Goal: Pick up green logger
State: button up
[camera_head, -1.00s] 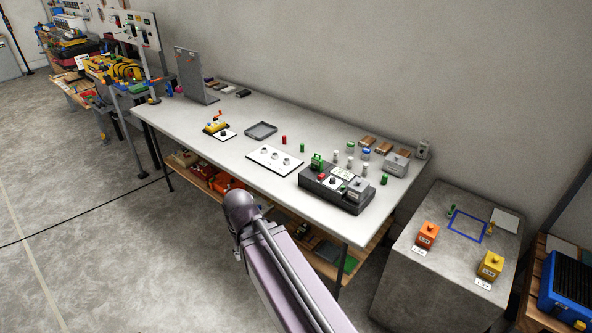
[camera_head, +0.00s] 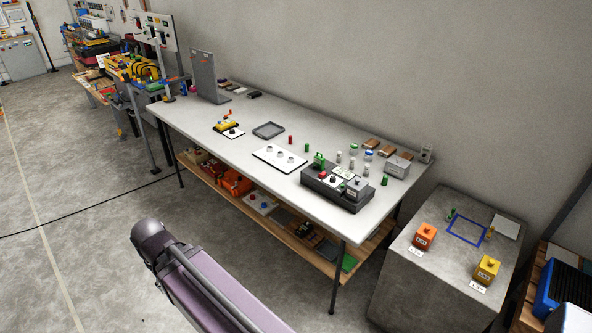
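Several small green things are in view, and I cannot tell for sure which one is the logger. A small green cylinder (camera_head: 307,148) stands upright on the long white table. A second green cylinder (camera_head: 384,180) stands beside the right end of the dark grey device. A green piece with a loop-like top (camera_head: 319,160) sits on that device's back left. A small green piece (camera_head: 451,214) stands on the concrete block at the right. Part of my arm (camera_head: 190,274) shows low in front of the table. My gripper is not in view, and nothing is seen held.
The white table (camera_head: 216,154) also holds the dark grey device (camera_head: 334,196), a white plate (camera_head: 279,159), a grey tray (camera_head: 268,130) and a red cylinder (camera_head: 290,140). The concrete block (camera_head: 425,271) carries orange and yellow boxes. Floor left of the table is clear except for a cable.

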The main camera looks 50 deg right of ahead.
aim_at(318, 160)
jog(key=u, duration=0.3)
jog(key=k, duration=0.9)
jog(key=z, duration=1.7)
jog(key=i, duration=0.9)
jog(key=u, duration=0.15)
